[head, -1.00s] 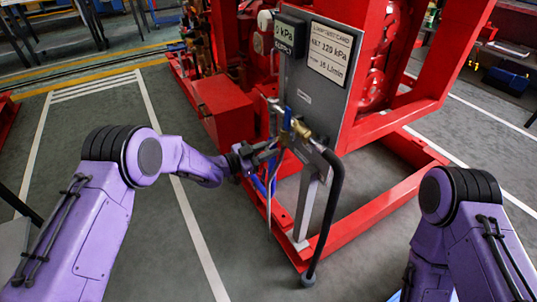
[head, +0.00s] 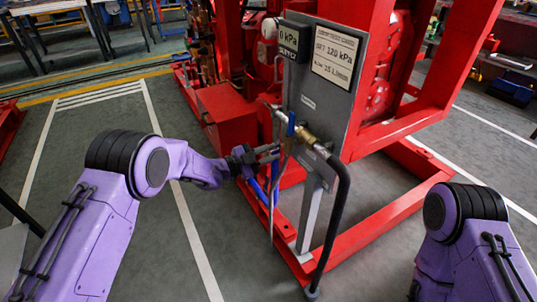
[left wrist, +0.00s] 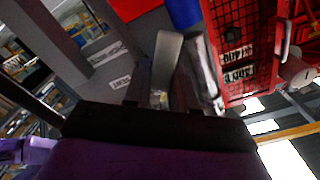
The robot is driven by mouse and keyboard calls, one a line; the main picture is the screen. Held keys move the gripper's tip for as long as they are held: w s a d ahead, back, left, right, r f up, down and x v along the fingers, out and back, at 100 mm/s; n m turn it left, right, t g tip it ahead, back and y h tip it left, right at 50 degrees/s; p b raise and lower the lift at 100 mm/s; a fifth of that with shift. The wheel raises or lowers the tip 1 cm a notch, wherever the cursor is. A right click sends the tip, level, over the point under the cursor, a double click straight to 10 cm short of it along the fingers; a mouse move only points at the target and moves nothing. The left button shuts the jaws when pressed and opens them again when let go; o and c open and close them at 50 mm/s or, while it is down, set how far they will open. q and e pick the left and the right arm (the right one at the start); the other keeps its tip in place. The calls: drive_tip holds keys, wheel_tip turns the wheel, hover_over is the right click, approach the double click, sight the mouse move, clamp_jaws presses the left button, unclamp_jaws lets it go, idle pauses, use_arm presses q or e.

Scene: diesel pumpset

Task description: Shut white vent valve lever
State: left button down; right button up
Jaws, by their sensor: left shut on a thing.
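My left gripper (head: 268,154) reaches in from the left, at the pipework below the gauge panel. It is shut on a pale, whitish lever (left wrist: 167,58), which stands between its fingers in the left wrist view. In the head view the gripper hides most of that lever, and its exact angle cannot be told. A brass valve (head: 306,137) with a blue handle (head: 291,124) sits just above and to the right of the gripper. My right gripper is out of view; only the purple right arm shows at the lower right.
The grey panel (head: 309,101) carries a dark pressure display (head: 289,40) and a white sign (head: 335,57). A black hose (head: 339,215) hangs to its right. The red frame (head: 385,215) surrounds the stand. The floor to the left is clear.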

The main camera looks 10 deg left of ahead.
use_arm(q)
drive_tip(key=c, duration=1)
unclamp_jaws()
drive_tip(key=shift+a, duration=0.1)
drive_tip(key=p+v, duration=0.1)
drive_tip(key=v, duration=0.9)
drive_tip(key=shift+s+a, duration=0.2)
